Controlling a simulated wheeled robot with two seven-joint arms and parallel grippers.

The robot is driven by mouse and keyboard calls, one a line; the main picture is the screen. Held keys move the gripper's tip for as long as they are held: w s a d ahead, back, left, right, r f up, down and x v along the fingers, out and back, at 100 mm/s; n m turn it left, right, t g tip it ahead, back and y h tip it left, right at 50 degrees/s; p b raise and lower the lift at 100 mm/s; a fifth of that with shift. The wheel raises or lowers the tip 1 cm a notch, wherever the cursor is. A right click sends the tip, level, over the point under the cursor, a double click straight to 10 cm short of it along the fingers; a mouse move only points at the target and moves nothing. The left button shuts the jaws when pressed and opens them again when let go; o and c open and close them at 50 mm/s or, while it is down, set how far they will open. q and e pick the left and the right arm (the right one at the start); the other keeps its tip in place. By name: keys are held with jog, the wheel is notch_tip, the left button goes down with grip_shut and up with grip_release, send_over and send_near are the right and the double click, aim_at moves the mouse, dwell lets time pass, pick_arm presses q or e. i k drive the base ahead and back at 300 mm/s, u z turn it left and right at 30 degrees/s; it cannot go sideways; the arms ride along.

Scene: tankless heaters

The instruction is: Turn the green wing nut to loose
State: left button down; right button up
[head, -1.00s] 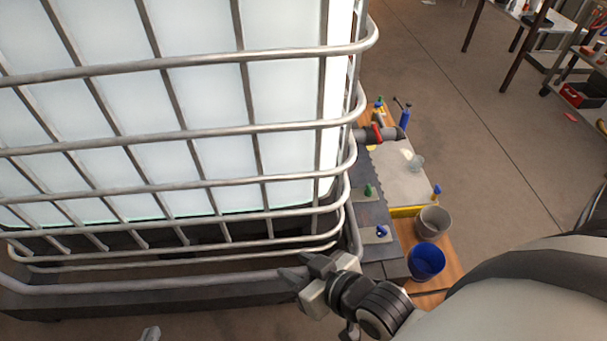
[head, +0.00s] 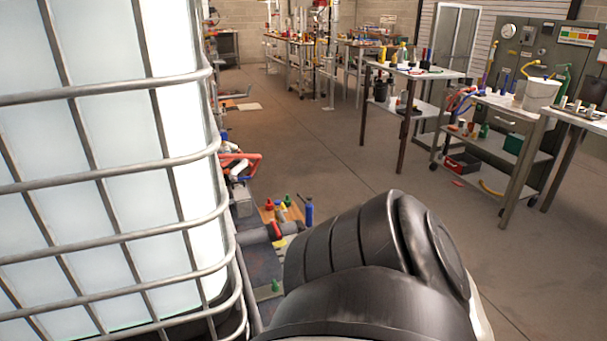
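A small green piece (head: 275,286), which looks like a wing nut, stands on the dark low surface beside the caged tank, low in the head view. Another small green-topped piece (head: 287,201) stands farther back, by a red one and a blue cylinder. Both are too small to tell how they are turned or which is the green wing nut. My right arm's black link (head: 365,270) fills the lower middle and hides what is behind it. Neither gripper shows in the head view.
The white tank in a metal cage (head: 110,180) fills the left. A grey pipe with a red handle (head: 275,230) is beside it. Open concrete floor (head: 330,150) lies beyond. A workbench (head: 415,72) and shelf carts (head: 500,150) stand at the right.

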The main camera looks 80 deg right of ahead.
aim_at(275, 287)
jog(key=k, duration=1.95)
jog(key=u, duration=2.6)
jog(key=k, duration=2.7)
jog(key=u, duration=1.75)
jog(key=k, duration=2.15)
jog(key=z, duration=2.3)
jog(key=i, duration=0.5)
jog(key=u, duration=0.05)
